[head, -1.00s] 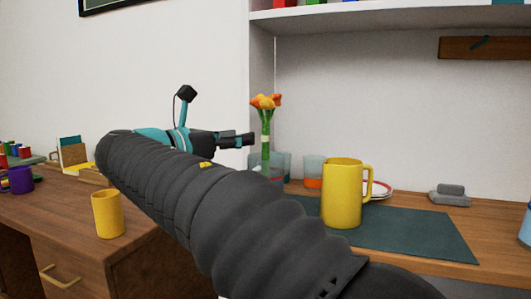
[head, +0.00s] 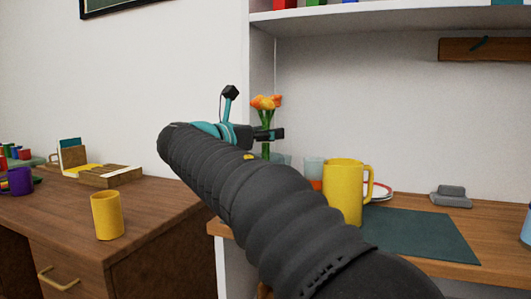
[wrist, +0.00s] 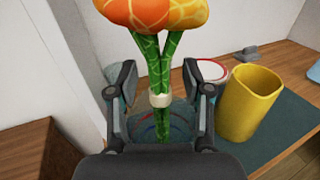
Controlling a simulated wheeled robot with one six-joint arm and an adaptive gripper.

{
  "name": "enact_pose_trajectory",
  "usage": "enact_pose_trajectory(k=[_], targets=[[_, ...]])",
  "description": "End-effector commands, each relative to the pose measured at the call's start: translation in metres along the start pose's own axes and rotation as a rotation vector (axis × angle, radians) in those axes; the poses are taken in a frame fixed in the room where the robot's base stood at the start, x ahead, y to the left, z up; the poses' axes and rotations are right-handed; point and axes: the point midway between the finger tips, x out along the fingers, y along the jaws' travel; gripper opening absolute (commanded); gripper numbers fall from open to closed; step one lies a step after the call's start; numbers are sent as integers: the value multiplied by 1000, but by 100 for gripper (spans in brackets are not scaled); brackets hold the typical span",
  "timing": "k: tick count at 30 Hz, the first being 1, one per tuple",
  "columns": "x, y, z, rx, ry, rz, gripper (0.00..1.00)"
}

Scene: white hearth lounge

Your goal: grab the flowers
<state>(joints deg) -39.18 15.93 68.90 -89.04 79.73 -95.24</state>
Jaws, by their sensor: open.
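The flowers (head: 266,103) have orange heads and green stems and stand upright at the left of the wooden counter. In the wrist view the flowers (wrist: 152,14) fill the top middle, with a pale band (wrist: 160,99) around the stems. My gripper (head: 270,134) is level with the stems, below the heads. In the wrist view my gripper (wrist: 160,92) is open, with one finger on each side of the stems; I see gaps between the fingers and the stems. The stems' lower ends are in a clear bluish glass vessel (wrist: 178,125), mostly hidden by my arm in the head view.
A yellow pitcher (head: 343,192) stands right of the flowers on a dark green mat (head: 430,235), with a plate (head: 380,191) behind it. A shelf (head: 400,15) hangs above. A yellow mug (head: 107,215) stands on the left desk (head: 60,215).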

Motion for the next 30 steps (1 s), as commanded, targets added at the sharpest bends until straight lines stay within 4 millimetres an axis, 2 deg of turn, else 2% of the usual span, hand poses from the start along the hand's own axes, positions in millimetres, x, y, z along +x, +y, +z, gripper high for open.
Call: enact_pose_trajectory(k=[3,4,9,10,23,26,30], targets=[[0,0,0,0,0,1,50],[0,0,0,0,0,1,45],[-1,0,0,0,0,1,2],[-1,0,0,0,0,1,0],[-1,0,5,1,-1,1,0],[-1,0,12,1,-1,1,0],[-1,0,33,3,-1,1,0]])
